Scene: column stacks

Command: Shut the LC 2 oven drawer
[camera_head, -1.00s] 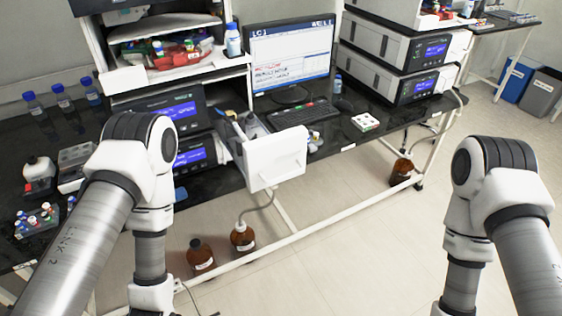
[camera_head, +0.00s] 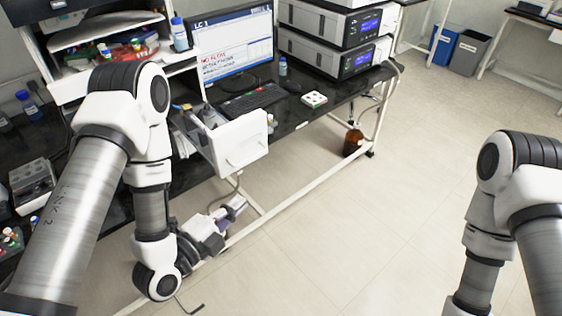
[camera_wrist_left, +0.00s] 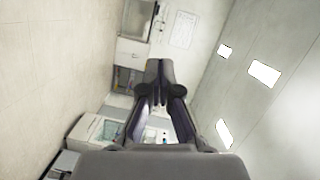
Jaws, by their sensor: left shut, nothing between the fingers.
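The oven drawer (camera_head: 240,145) is a white-fronted drawer standing open, pulled out past the bench's front edge, with bottles and small items inside. No label on it is readable. My left gripper (camera_head: 240,203) is low in front of the bench, below the drawer front and apart from it. Its fingers are shut and empty; they also show together in the left wrist view (camera_wrist_left: 158,70), where I cannot make out the drawer. My left arm hides the instrument body behind the drawer. My right arm is at the right, with its gripper out of frame.
Stacked instruments (camera_head: 325,45) stand farther right. A white bench rail (camera_head: 290,203) runs near my left gripper.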

